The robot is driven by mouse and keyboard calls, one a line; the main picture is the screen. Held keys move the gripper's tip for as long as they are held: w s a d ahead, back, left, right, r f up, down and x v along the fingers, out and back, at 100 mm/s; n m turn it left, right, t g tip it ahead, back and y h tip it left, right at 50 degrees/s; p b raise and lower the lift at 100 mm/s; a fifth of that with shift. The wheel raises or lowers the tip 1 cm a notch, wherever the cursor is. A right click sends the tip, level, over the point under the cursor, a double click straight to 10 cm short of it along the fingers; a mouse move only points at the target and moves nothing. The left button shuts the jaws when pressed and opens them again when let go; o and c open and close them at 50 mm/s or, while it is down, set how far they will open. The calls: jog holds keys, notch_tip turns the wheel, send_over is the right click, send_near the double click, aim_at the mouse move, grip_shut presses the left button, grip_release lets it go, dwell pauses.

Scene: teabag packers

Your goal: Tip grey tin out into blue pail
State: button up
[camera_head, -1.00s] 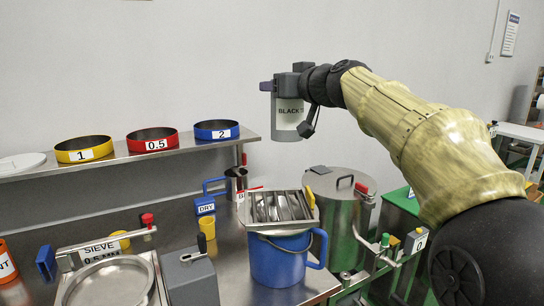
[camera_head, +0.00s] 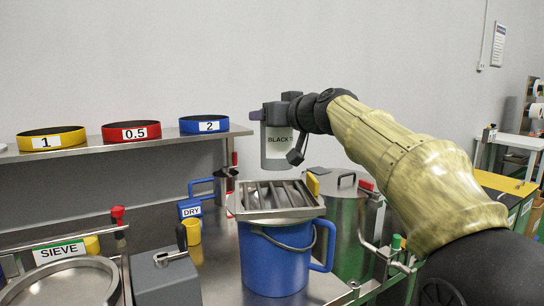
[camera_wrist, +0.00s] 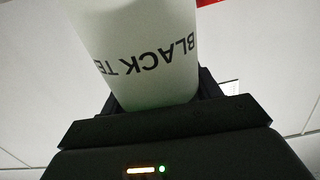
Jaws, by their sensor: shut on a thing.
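The grey tin (camera_head: 277,158) has a white label reading "BLACK T…" and hangs upright in the air. My gripper (camera_head: 282,115) is shut on it near its top. In the wrist view the tin (camera_wrist: 140,50) fills the space between my fingers, its label upside down. The blue pail (camera_head: 272,262) stands on the steel bench, below the tin, with a handle on its right side. A steel grate with slanted bars (camera_head: 278,197) lies across the pail's mouth. The pail's inside is hidden, and so are the tin's contents.
A lidded steel drum (camera_head: 345,215) stands behind the pail on the right. A shelf (camera_head: 95,148) at the back left holds yellow, red and blue rings.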

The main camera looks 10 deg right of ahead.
aim_at(272, 142)
notch_tip(272, 142, down, 4)
jog(key=shift+w+r+b, duration=0.1)
jog(key=shift+b, duration=1.1)
jog(key=shift+r+p, duration=0.2)
jog(key=shift+p, duration=0.35)
jog(key=p, duration=0.2)
jog(key=shift+f+g+p, duration=0.1)
jog(key=shift+g+p, duration=0.25)
jog(key=shift+g, duration=0.05)
jog(key=f+m+g+p, duration=0.1)
jog(key=g+p, duration=0.1)
jog(key=p, duration=0.6)
jog(key=g+p, duration=0.1)
jog(key=p, duration=0.5)
jog(key=f+m+g+p, duration=0.1)
jog(key=g+p, duration=0.1)
jog(key=p, duration=0.5)
jog(key=shift+s+f, duration=0.25)
jog(key=g+p, duration=0.1)
jog(key=p, duration=0.4)
jog(key=g+p, duration=0.1)
jog(key=p, duration=0.5)
jog(key=shift+w+f+m+g, duration=0.1)
jog(key=shift+f+m+g, duration=0.1)
jog(key=shift+m+g, duration=0.1)
